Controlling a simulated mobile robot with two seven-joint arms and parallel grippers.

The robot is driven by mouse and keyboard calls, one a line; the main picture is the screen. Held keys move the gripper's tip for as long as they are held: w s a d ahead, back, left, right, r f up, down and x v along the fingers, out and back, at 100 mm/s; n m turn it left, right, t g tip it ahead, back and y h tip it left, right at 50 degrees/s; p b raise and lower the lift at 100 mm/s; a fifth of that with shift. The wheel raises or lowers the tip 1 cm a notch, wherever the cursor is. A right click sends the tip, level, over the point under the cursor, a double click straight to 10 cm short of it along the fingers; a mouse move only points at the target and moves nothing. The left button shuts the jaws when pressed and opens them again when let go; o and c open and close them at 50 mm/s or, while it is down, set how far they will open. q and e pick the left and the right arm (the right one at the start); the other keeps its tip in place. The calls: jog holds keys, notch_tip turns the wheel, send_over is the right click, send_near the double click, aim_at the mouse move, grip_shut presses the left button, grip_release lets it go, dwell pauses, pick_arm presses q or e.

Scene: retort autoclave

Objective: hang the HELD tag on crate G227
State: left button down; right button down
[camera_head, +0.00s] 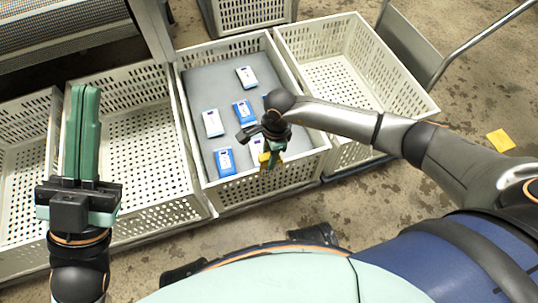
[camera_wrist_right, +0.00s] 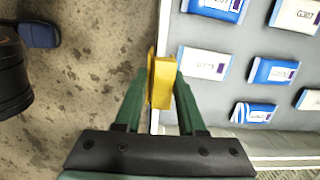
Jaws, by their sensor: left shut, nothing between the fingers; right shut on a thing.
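My right gripper (camera_head: 268,162) is shut on a yellow tag (camera_head: 264,157), held at the near end of the middle crate (camera_head: 312,158). In the right wrist view the tag (camera_wrist_right: 160,82) sits between the green fingertips (camera_wrist_right: 161,78), overlapping the crate's pale rim (camera_wrist_right: 165,18). I cannot tell whether it touches the rim. The crate holds a grey liner with several blue and white packs (camera_head: 246,76). No crate number is readable, so I cannot tell which is G227. My left gripper (camera_head: 86,90) is shut and empty, pointing up at the left.
An empty crate (camera_head: 405,82) stands right of the middle crate, and more empty crates (camera_head: 130,76) stand to the left. A trolley with a handle (camera_head: 485,35) is at the upper right. A yellow piece (camera_head: 500,140) lies on the wet floor at the right.

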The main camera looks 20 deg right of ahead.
jog(key=shift+f+b, duration=0.7)
jog(key=shift+f, duration=0.25)
jog(key=shift+f, duration=0.65)
dwell(0.3)
jog(key=shift+c, duration=2.1)
grip_release()
jog(key=r+p, duration=0.2)
jog(key=r, duration=0.2)
jog(key=d+r+p, duration=0.1)
jog(key=r, duration=0.3)
jog(key=r+p, duration=0.2)
jog(key=r, duration=0.2)
jog(key=shift+w+d+r+p, duration=0.1)
jog(key=shift+d+r+p, duration=0.15)
jog(key=shift+p, duration=0.1)
